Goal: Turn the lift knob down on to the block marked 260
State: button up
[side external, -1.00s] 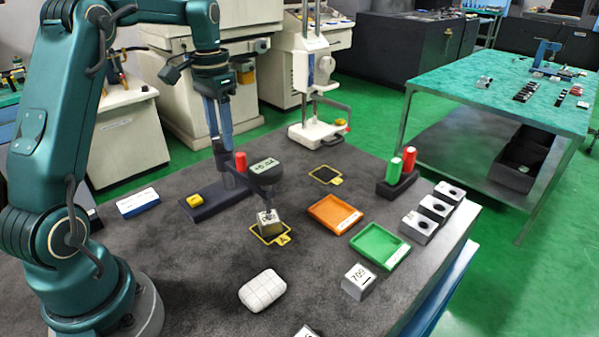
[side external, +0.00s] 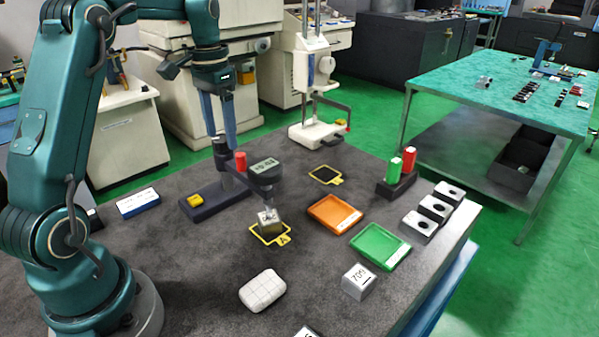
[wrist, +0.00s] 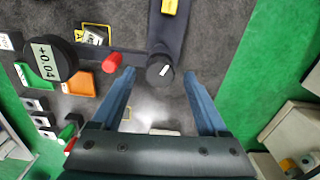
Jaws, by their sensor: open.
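My gripper (wrist: 159,74) is open and empty. In the wrist view its two blue fingers point at a round black knob (wrist: 160,71) with a white mark, with one fingertip to each side. This knob tops the column of the gauge stand and also shows in the side view (side external: 219,145); I cannot tell how far down the fingers reach. A red knob (side external: 240,161) stands beside it on the stand's arm. The round gauge (side external: 265,170) reads about +0.04 in the wrist view. Below it a metal block (side external: 268,215) sits on the yellow-framed pad A (side external: 264,238); its marking is unreadable.
Orange (side external: 336,213) and green (side external: 381,247) trays lie to the right. A white pad (side external: 262,291) lies in front.

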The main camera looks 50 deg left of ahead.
aim_at(224, 138)
jog(key=shift+r, duration=2.2)
jog(key=shift+w+d+r, duration=0.1)
jog(key=shift+d+r, duration=0.1)
jog(key=shift+d, duration=0.05)
jog(key=s+d+r+m+t, duration=0.1)
jog(key=s+d+r+t, duration=0.15)
jog(key=d, duration=0.35)
jog(key=s+d+r+m+t, duration=0.1)
jog(key=s+d+r, duration=0.2)
jog(key=d+r, duration=0.15)
jog(key=s+d+f+n+t, duration=0.1)
jog(key=s+d+f+t, duration=0.1)
jog(key=s+d+f, duration=0.5)
notch_tip(224, 138, down, 3)
jog(key=shift+s+r, duration=0.1)
jog(key=shift+s, duration=0.9)
